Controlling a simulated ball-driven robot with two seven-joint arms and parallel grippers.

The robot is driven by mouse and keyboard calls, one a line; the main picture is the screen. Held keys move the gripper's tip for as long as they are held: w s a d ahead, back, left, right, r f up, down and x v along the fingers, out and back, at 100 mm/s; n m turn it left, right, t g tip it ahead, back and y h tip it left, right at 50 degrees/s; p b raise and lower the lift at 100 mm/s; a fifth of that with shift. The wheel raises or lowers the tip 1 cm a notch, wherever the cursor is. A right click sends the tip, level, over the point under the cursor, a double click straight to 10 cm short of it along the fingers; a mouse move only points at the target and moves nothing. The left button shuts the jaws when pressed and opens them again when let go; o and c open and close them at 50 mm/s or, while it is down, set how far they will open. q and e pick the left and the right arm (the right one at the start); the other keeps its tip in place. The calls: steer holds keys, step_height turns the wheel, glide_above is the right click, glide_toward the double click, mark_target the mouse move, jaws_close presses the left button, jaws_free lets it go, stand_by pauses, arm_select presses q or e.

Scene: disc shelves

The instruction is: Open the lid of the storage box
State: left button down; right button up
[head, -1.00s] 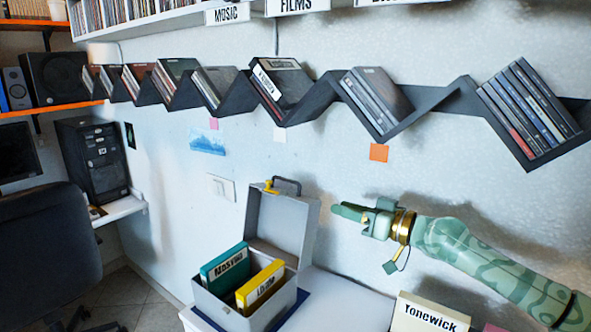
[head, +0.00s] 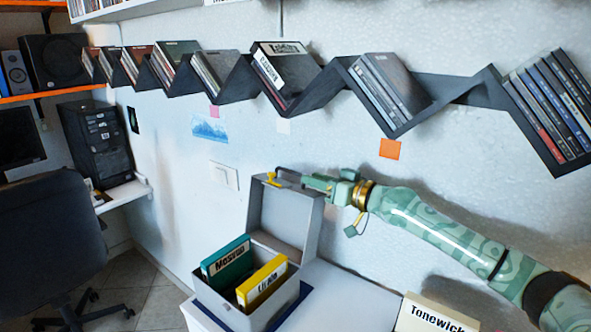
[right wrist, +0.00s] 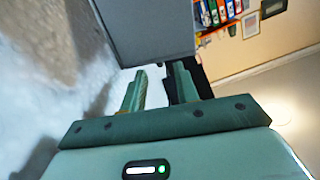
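The grey storage box (head: 268,317) stands on the white surface at the bottom of the head view. A teal case (head: 227,262) and a yellow case (head: 263,284) are in the box. My right gripper (head: 312,182) is at the lid's top edge, beside the handle. In the right wrist view its fingers (right wrist: 157,85) are apart, with the grey lid (right wrist: 150,30) just beyond them; contact is unclear. My left gripper is out of view.
A dark zigzag shelf (head: 335,85) with several discs runs along the wall above. A cream card box (head: 430,316) stands at the bottom right. A black chair (head: 50,235) is at the left. The wall behind the arm is close.

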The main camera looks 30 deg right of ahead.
mark_target(294, 173)
steer(key=x, duration=0.7)
steer(key=shift+f, duration=0.1)
steer(key=shift+s, duration=0.1)
jaws_close()
